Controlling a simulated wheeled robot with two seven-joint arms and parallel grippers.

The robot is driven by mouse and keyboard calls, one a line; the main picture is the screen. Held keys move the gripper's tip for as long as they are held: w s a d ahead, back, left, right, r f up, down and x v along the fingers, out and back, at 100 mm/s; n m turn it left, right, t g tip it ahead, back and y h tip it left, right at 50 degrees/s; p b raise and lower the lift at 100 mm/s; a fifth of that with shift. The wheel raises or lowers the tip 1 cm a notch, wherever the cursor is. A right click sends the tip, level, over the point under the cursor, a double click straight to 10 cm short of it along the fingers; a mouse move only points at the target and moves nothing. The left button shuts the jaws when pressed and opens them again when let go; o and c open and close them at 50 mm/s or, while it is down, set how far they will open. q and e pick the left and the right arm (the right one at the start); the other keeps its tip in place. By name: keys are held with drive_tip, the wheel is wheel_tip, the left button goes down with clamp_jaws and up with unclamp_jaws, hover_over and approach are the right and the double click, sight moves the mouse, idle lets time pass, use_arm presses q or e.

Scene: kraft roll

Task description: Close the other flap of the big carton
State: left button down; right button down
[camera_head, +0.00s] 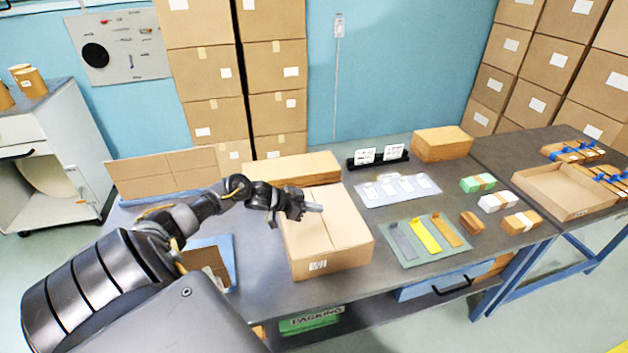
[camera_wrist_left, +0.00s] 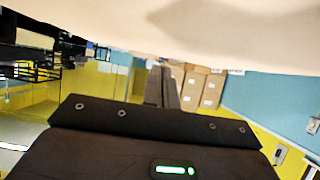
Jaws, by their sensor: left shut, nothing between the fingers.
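The big carton (camera_head: 330,263) stands on the table in front of me, a small label on its front face. Its top shows two flaps, a left flap (camera_head: 303,238) and a right flap (camera_head: 350,226), both lying about flat with a seam between them. My left gripper (camera_head: 318,208) is shut and empty, just over the carton's top near the seam; I cannot tell whether it touches. Its fingers also show in the left wrist view (camera_wrist_left: 162,88), below a blurred pale tan surface that fills the top. The gripper hides the back part of the top. My right gripper is out of view.
Behind the carton lie flat cardboard (camera_head: 290,168) and a closed brown box (camera_head: 441,144). To its right are a green mat (camera_head: 424,258) with coloured strips, a white card sheet (camera_head: 371,199) and small boxes. A small open box (camera_head: 204,262) stands at left.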

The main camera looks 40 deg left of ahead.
use_arm(q)
wheel_tip(320, 180, up, 4)
drive_tip(key=p, duration=0.4)
drive_tip(key=shift+r, duration=0.1)
drive_tip(key=s+a+r+b, duration=0.2)
drive_tip(key=s+a+r, duration=0.1)
drive_tip(key=s+r, duration=0.3)
drive_tip(key=shift+s+a+r, duration=0.15)
drive_tip(key=shift+a+r, duration=0.15)
drive_tip(key=shift+r, duration=0.15)
